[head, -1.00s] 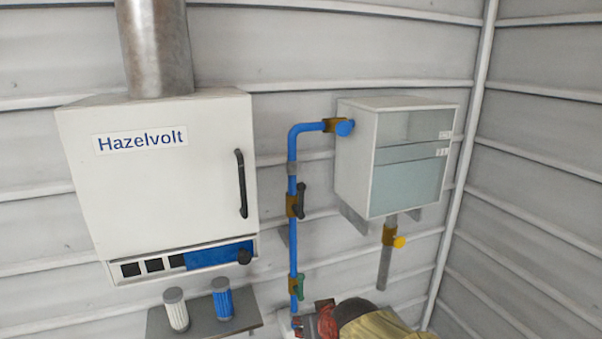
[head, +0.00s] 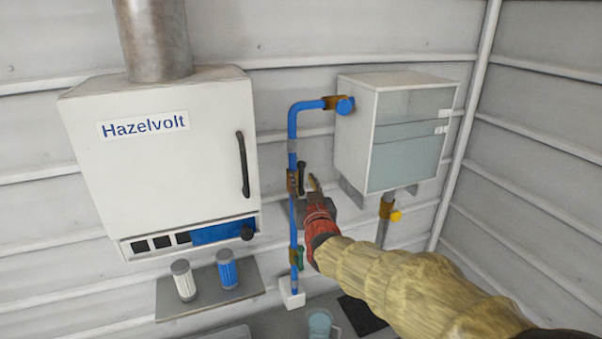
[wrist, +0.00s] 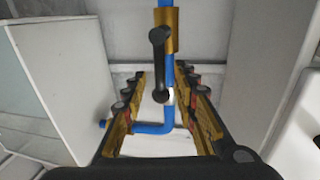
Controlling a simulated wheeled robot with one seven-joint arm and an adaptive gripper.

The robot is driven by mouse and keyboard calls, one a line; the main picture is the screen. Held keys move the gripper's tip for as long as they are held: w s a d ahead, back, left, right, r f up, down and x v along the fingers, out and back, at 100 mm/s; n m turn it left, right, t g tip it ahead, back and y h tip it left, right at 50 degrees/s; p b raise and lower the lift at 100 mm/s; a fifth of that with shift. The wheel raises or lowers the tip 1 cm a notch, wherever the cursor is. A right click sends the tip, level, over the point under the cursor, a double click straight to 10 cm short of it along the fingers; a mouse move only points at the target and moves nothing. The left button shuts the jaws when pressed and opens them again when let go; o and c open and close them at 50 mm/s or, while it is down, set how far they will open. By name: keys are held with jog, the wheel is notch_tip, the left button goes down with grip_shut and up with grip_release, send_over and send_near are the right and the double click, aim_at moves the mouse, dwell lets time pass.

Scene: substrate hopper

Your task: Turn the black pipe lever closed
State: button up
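The black pipe lever (head: 303,170) sits on a brass valve (head: 292,184) on the vertical blue pipe (head: 292,140). My gripper (head: 304,186) is raised in front of this valve, its fingers pointing at it; it partly hides the valve. In the wrist view the black lever (wrist: 160,68) lies in line with the pipe, below the brass valve body (wrist: 172,30), in the gap between my fingers (wrist: 160,80). The fingers are spread, with space showing on both sides of the lever. I see no contact.
A white Hazelvolt cabinet (head: 165,170) is left of the pipe, with a shelf (head: 185,302) holding two filters below. A glass-fronted box (head: 405,130) hangs to the right. A green lever (head: 298,258) is lower on the pipe. A clear jug (head: 320,324) stands below my arm.

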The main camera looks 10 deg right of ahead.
aim_at(302, 177)
jog(key=shift+w+d+p, duration=0.1)
jog(key=shift+w+p, duration=0.4)
jog(key=shift+w, duration=1.3)
grip_shut()
